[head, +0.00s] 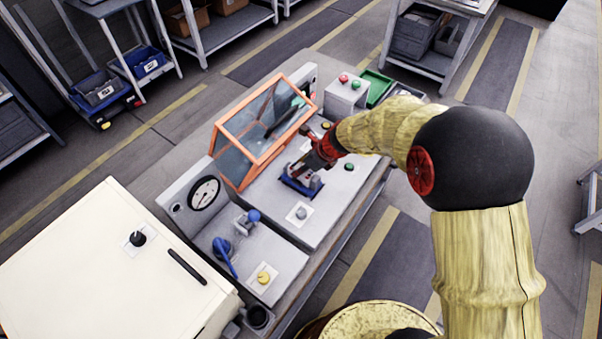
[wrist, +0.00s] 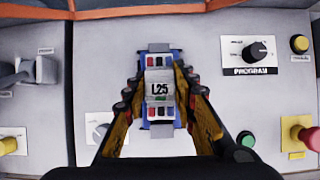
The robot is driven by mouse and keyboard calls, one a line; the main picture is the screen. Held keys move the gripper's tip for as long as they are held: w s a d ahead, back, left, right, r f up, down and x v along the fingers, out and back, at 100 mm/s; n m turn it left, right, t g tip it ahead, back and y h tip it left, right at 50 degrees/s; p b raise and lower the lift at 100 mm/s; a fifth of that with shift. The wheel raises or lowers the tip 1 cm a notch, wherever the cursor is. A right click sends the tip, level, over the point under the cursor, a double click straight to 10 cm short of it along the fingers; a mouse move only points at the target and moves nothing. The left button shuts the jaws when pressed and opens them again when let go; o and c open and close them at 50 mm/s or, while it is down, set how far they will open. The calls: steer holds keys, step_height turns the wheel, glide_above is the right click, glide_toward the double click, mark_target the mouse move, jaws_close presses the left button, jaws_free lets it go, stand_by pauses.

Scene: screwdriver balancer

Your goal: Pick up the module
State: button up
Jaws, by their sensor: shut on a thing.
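The module (wrist: 160,90) is a small light block marked L25, with red and blue patches at both ends, in the middle of the wrist view. Blue shows along its edges. My gripper (wrist: 161,100) has its two fingers on either side of it, shut on it. In the head view my gripper (head: 312,172) points down over the blue and grey piece (head: 300,187) on the grey panel. My fingers partly hide the module there. I cannot tell whether it is clear of the panel.
An orange-framed clear cover (head: 262,130) stands tilted close behind my gripper. A PROGRAM knob (wrist: 259,49), a green button (wrist: 246,139) and a yellow-red button (wrist: 303,135) are to the right in the wrist view. A gauge (head: 204,192) and blue lever (head: 224,254) stand at left.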

jaws_close()
steer(key=shift+r, duration=0.3)
step_height(320, 180, up, 10)
steer(key=p, duration=0.3)
steer(key=shift+f+p, duration=0.25)
steer(key=shift+p, duration=0.15)
